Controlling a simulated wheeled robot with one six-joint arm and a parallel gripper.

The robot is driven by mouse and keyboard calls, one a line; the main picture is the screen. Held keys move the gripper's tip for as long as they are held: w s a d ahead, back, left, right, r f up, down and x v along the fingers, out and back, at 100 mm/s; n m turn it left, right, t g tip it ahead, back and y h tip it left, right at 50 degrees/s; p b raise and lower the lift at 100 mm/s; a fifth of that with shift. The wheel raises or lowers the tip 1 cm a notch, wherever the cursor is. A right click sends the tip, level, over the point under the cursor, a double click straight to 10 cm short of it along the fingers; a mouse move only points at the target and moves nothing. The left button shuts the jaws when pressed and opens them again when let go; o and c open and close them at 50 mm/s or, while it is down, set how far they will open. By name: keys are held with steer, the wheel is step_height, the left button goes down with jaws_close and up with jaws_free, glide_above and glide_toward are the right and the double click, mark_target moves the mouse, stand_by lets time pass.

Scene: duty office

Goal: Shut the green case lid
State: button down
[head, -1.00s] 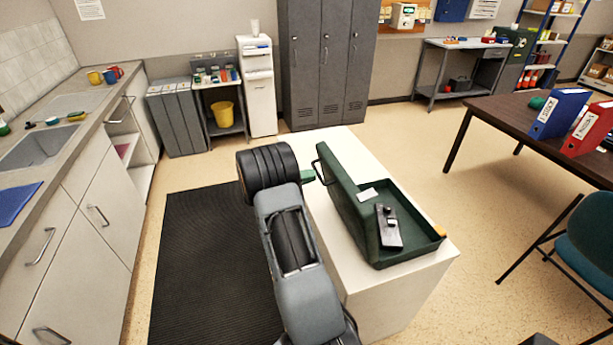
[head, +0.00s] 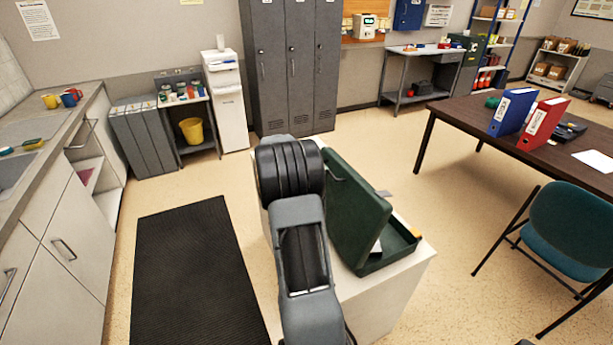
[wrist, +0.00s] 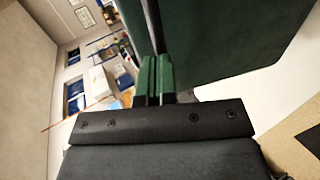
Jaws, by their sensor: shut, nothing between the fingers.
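The green case (head: 398,256) sits on a white cabinet. Its lid (head: 358,212) is partly open, raised at a steep tilt over the tray, with its outer face towards me and a dark handle (head: 335,172) on it. A white card (head: 377,247) shows inside; the rest of the inside is hidden by the lid. In the wrist view the lid (wrist: 230,35) fills the upper right. My gripper (wrist: 155,72) has its green fingers together and empty, close beside the lid. I cannot tell if they touch it. In the head view my arm hides the fingers.
The white cabinet (head: 395,300) carries the case. A dark mat (head: 190,270) lies on the floor to the left. A brown table (head: 455,108) with binders and a teal chair (head: 570,225) stand on the right. Grey lockers (head: 290,70) stand behind.

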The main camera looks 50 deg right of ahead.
mark_target(339, 163)
steer(key=s+d+y, duration=0.1)
steer(key=d, duration=0.1)
steer(key=s+d+t, duration=0.1)
steer(key=d, duration=0.1)
steer(key=s+d+y+p, duration=0.1)
steer(key=d, duration=0.1)
steer(key=shift+d+r+y, duration=0.1)
steer(key=shift+d+y, duration=0.05)
steer(key=shift+y, duration=0.15)
steer(key=s+d+f+b, duration=0.2)
steer(key=s+d+f, duration=0.2)
steer(key=d+f, duration=0.4)
steer(key=s+d+f+t+y+b, duration=0.1)
steer(key=s+d+f+b, duration=0.2)
steer(key=d+f, duration=0.5)
steer(key=shift+s+d+f+y, duration=0.3)
steer(key=shift+s+d, duration=0.3)
steer(key=shift+d, duration=0.7)
steer(key=b+v, duration=0.2)
steer(key=v, duration=1.1)
steer(key=shift+a+r, duration=0.25)
steer(key=shift+r, duration=0.05)
